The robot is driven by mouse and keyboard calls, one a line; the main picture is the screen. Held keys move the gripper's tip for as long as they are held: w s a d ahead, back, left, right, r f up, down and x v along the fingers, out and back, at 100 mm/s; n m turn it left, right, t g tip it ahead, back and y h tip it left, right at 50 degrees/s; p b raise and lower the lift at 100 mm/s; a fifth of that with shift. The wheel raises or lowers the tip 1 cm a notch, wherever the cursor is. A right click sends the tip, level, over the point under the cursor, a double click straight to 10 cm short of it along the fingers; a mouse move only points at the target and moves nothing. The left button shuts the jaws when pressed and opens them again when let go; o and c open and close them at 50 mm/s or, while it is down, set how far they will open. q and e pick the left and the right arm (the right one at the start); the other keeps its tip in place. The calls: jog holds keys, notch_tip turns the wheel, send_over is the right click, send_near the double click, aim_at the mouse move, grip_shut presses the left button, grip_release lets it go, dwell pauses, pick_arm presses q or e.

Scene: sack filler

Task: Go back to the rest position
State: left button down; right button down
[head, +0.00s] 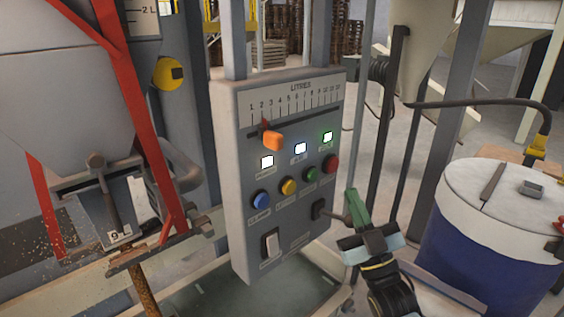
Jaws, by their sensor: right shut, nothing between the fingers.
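My right gripper (353,204) is in front of the lower right part of the grey control panel (245,160). Its green fingers are shut with nothing between them and point up. They are close to a black lever switch (320,209) on the panel; I cannot tell whether they touch it. My left gripper is not in view.
The panel has an orange slider (272,140) near the low end of its litre scale, lit white and green lamps, several coloured buttons and a white rocker switch (271,244). A hopper with red struts (160,165) stands left. A blue drum with a pale lid (500,215) stands right.

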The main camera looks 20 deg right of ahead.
jog(key=s+a+f+m+g+h, duration=0.1)
jog(key=s+a+f+m+g, duration=0.1)
jog(key=f+g, duration=0.55)
jog(key=s+a+f+m+g+h, duration=0.1)
jog(key=s+a+f+g, duration=0.3)
jog(key=f, duration=0.6)
jog(key=s+a+f+g, duration=0.1)
jog(key=s+f+g, duration=0.4)
jog(key=s, duration=0.4)
jog(key=s+a+f+g, duration=0.1)
jog(key=s+f+g, duration=0.3)
jog(key=s+g, duration=0.35)
notch_tip(320, 180, down, 26)
jog(key=s+b, duration=0.2)
jog(key=b, duration=0.1)
jog(key=s+d+f+g+b, duration=0.1)
jog(key=s+d+f+b, duration=0.1)
jog(key=s+f, duration=1.5)
jog(key=shift+d+f+n+g, duration=0.3)
jog(key=shift+d+f, duration=0.1)
jog(key=shift+f, duration=0.15)
